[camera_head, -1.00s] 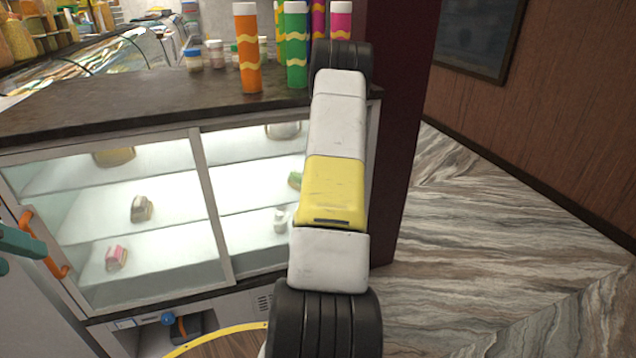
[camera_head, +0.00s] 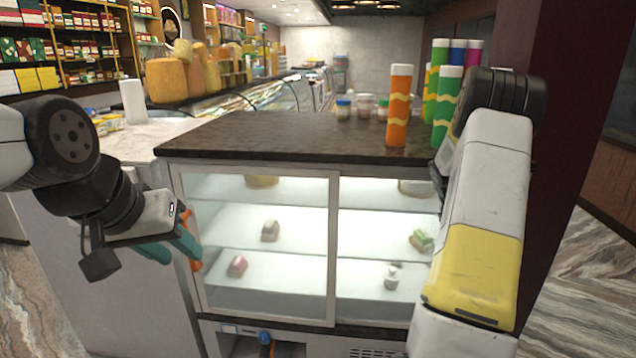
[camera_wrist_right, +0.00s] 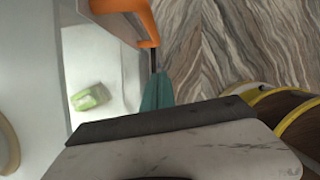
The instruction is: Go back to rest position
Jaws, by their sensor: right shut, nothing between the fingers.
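My left gripper (camera_head: 180,263) is on the left in the head view, in front of the left end of the glass case. Its two teal fingers are apart, with nothing between them. My right arm crosses the right side of the head view, and its gripper is hidden there. In the right wrist view my right gripper (camera_wrist_right: 157,90) has its teal fingers together and empty. They point toward an orange handle (camera_wrist_right: 142,22); I cannot tell whether they touch it.
A lit glass case (camera_head: 333,250) with sweets stands ahead under a dark countertop (camera_head: 290,140). An orange tube (camera_head: 398,110) and green tubes (camera_head: 446,100) stand on top. Another orange handle (camera_head: 195,265) is behind my left gripper. Marbled floor (camera_head: 570,290) is free at right.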

